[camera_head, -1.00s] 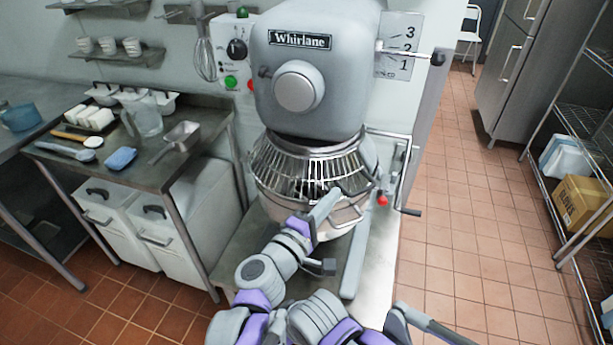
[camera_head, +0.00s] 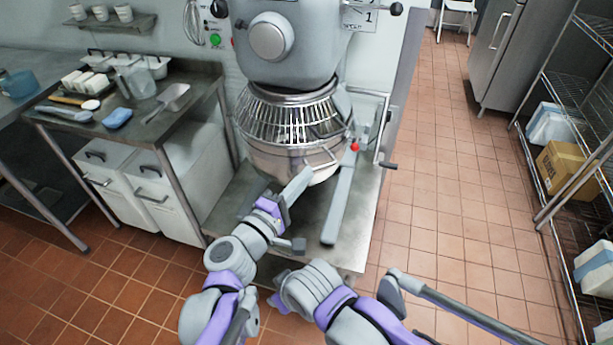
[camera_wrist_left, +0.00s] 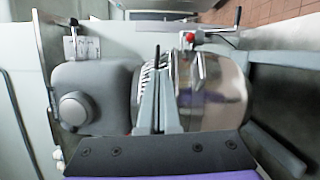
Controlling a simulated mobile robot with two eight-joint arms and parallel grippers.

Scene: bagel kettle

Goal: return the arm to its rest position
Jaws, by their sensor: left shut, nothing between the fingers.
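My left gripper (camera_head: 302,178) is in front of the lower part of the mixer's steel bowl (camera_head: 270,160). It is shut and holds nothing. In the left wrist view its fingers (camera_wrist_left: 158,90) stand close together in front of the bowl (camera_wrist_left: 215,95) and its wire guard. I cannot tell whether they touch the bowl. The left arm reaches up from the bottom of the head view. Purple and grey links of mine fill the bottom middle and right. I cannot make out my right gripper.
The mixer (camera_head: 285,55) stands on a steel base plate (camera_head: 345,215). Left is a steel table (camera_head: 140,128) with a pitcher, scoop and blue sponge, over white bins (camera_head: 185,190). Right is a wire rack (camera_head: 560,110) with boxes. The tiled floor (camera_head: 440,190) between is clear.

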